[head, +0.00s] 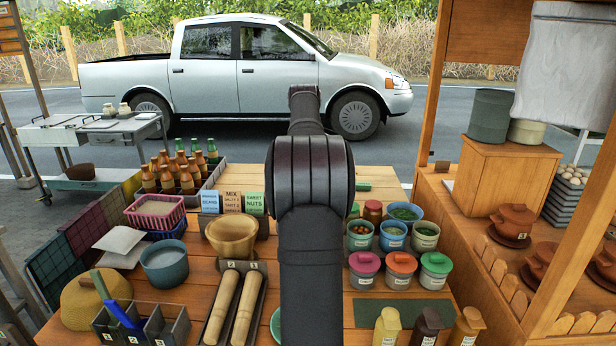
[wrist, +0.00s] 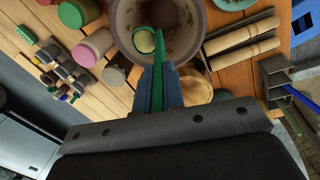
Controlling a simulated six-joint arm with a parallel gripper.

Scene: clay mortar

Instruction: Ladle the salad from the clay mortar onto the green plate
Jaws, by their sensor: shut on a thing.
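My gripper (wrist: 161,75) is shut on the green handle of a ladle (wrist: 158,48) in the wrist view. The ladle's round bowl, with something pale green in it, is over or inside the clay mortar (wrist: 198,40); I cannot tell if it touches the inside. The mortar is a wide greyish bowl with dark specks on its inner wall, cut off by the top edge. Part of the green plate (wrist: 232,4) shows at the top right, and its edge also shows in the head view (head: 275,325), beside my arm. My arm hides the mortar and gripper there.
Two rolling pins (head: 232,305) lie in a tray left of my arm, with a wooden bowl (head: 231,236) behind them. Lidded jars (head: 401,268) stand to the right. Sauce bottles (head: 180,174) and small signs (head: 232,202) are at the back left.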

